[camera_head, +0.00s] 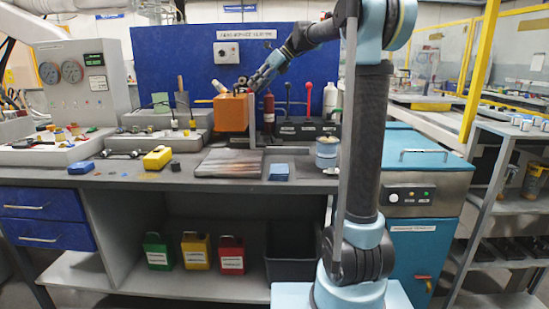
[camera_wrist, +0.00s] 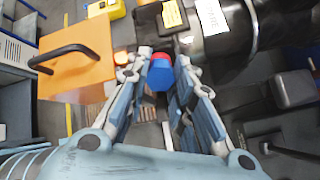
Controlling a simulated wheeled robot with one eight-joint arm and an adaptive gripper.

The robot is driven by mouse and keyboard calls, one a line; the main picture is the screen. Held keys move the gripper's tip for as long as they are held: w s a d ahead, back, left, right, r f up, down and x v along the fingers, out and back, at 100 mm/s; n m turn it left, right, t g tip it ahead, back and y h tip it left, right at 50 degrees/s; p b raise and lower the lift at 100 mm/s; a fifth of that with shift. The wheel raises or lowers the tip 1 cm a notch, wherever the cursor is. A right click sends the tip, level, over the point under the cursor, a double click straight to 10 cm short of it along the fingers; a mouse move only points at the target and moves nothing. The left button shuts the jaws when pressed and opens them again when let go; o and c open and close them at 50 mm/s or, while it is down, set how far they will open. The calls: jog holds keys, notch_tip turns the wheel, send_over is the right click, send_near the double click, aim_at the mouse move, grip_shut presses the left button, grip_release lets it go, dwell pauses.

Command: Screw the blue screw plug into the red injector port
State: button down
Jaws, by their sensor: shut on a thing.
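The blue screw plug (camera_wrist: 160,77) is between the fingers of my gripper (camera_wrist: 163,62) in the wrist view, and the fingers are shut on it. The red injector port (camera_wrist: 162,55) shows as a narrow red band just beyond the plug's far end. The plug looks lined up with it, but I cannot tell whether they touch or how far the plug is in.
The orange box, with a black handle (camera_wrist: 58,56), stands close left of my gripper in the wrist view. A dark cylinder with a white label (camera_wrist: 213,17) is close on the right. A red bottle (camera_head: 268,112) and black lever unit (camera_head: 300,129) stand right of the box.

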jog(key=m, duration=0.9)
jog(key=c, duration=1.3)
grip_release()
jog(key=shift+c, duration=0.9)
